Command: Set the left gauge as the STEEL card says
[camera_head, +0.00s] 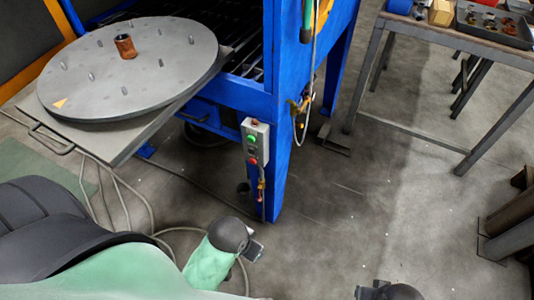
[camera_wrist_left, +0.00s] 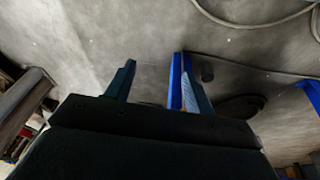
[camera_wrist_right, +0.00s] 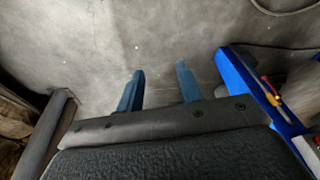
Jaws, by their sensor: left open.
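No gauge and no STEEL card can be made out in any view. My left gripper (camera_head: 254,250) is at the bottom middle of the head view, over bare floor. Its two fingers stand apart with nothing between them in the left wrist view (camera_wrist_left: 156,82). My right gripper (camera_head: 366,292) is at the bottom edge of the head view, mostly cut off. Its fingers are apart and empty over the floor in the right wrist view (camera_wrist_right: 160,86).
A blue machine frame (camera_head: 277,170) carries a control box (camera_head: 255,143) with green and red buttons. A round grey turntable (camera_head: 130,80) holds a copper-coloured cylinder (camera_head: 125,46). A bench with a tray (camera_head: 495,22) stands at upper right. Cables lie at left; the middle floor is clear.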

